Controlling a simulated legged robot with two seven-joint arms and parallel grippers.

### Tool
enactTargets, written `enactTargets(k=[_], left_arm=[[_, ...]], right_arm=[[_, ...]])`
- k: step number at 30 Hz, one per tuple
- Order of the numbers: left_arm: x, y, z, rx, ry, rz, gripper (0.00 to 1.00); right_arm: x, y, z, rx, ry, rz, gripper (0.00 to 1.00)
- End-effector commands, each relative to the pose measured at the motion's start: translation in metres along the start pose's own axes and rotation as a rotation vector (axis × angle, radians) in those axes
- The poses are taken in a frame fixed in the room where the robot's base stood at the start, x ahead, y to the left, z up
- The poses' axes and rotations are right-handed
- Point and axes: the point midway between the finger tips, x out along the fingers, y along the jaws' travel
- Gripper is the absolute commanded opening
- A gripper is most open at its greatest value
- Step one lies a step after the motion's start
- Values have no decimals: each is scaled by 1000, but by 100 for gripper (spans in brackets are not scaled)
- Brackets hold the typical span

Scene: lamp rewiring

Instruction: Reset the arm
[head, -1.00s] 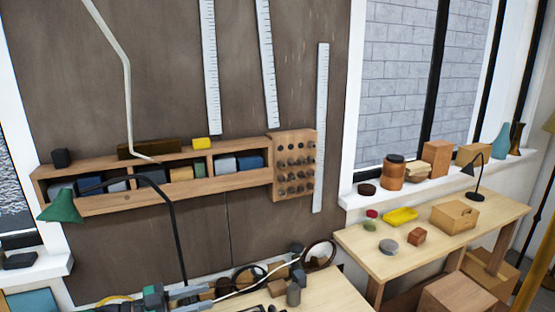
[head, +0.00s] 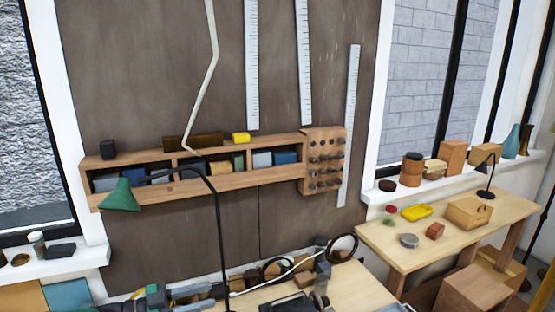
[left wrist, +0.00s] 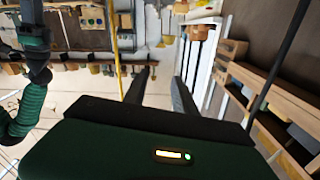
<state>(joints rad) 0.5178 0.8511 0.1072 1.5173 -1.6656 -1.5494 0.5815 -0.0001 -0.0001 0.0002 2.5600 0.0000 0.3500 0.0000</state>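The lamp has a green cone shade (head: 120,196) and a thin black arm (head: 219,245) that rises from the bench and bends left in front of the wall shelf. My left gripper (head: 208,293) is low at the left of the bench in the head view, left of the lamp's post. In the left wrist view its two dark fingers (left wrist: 163,85) stand apart with nothing between them. The lamp's base is cut off below the head view. I cannot make out my right gripper in either view.
The workbench (head: 355,290) carries a white cable, a dark ring (head: 342,247) and small blocks near its back edge. A wooden shelf (head: 240,180) with boxes hangs on the wall. A side table (head: 385,240) at right holds a yellow tray (head: 417,212) and a small black lamp.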

Motion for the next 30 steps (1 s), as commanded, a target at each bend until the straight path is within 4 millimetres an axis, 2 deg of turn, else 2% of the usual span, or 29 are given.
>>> enactTargets(k=[4, 17, 25, 30], left_arm=[[-1, 0, 0, 0, 1, 0, 33], [19, -30, -3, 23, -80, -193, 33], [24, -58, 2, 6, -217, -436, 33], [12, -62, 17, -65, -391, -653, 33]], right_arm=[[0, 0, 0, 0, 0, 0, 48], [0, 0, 0, 0, 0, 0, 48], [0, 0, 0, 0, 0, 0, 48], [0, 0, 0, 0, 0, 0, 48]])
